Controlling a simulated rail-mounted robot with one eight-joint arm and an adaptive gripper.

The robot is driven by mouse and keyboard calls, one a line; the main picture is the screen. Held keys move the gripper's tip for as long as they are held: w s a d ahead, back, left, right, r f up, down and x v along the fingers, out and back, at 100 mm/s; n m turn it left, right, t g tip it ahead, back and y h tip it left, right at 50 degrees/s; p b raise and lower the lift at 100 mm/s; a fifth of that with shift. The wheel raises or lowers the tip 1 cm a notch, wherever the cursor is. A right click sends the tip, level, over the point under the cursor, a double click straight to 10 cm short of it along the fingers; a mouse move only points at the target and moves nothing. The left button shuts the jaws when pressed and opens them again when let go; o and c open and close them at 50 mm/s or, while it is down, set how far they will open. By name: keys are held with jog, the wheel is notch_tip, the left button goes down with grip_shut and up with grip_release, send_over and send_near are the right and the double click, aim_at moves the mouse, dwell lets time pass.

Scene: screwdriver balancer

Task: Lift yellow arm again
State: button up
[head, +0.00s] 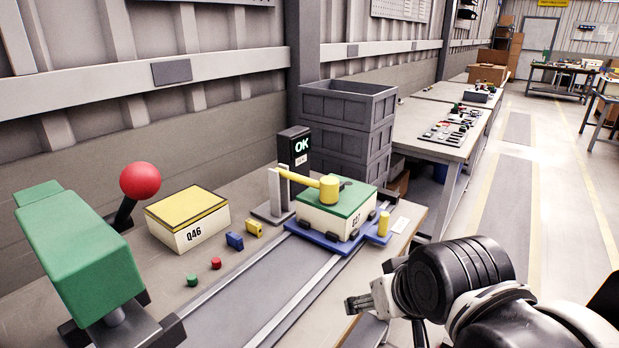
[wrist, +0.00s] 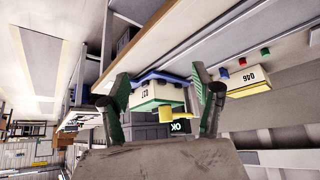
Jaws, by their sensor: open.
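The yellow arm (head: 305,181) runs from a grey post (head: 273,190) to a thick yellow cylinder end (head: 329,190) over the green top of a white box (head: 325,221) marked Q27. I cannot tell whether the end touches the top. In the wrist view, which is upside down, the yellow arm (wrist: 177,113) shows beyond my fingers, beside the white box (wrist: 150,92). My gripper (head: 352,303) is at the lower right of the head view, off the bench's front side and apart from the yellow arm. Its fingers (wrist: 164,85) are spread with nothing between them.
The box sits on a blue carrier (head: 311,237) on the rails. A short yellow post (head: 383,223) stands at its corner. A dark OK display (head: 295,148) stands behind. A yellow-topped box Q46 (head: 190,219), a red ball lever (head: 140,181) and a green block (head: 75,250) are left.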

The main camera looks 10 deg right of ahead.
jog(key=w+d+r+g+p, duration=0.1)
jog(key=w+r+g+p, duration=0.15)
jog(key=w+r, duration=0.6)
jog(key=w+r+g+p, duration=0.1)
jog(key=w+r+p, duration=0.4)
jog(key=w, duration=0.6)
jog(key=g+p, duration=0.4)
jog(key=p, duration=0.2)
send_over(329, 190)
jog(key=w, duration=0.3)
jog(key=f, duration=0.2)
jog(key=shift+n, duration=0.3)
jog(key=f, duration=0.9)
jog(key=d+f, duration=0.1)
jog(key=f, duration=0.3)
jog(key=shift+s+f, duration=0.2)
jog(key=shift+f, duration=0.05)
jog(key=shift+a+r, duration=0.1)
grip_shut()
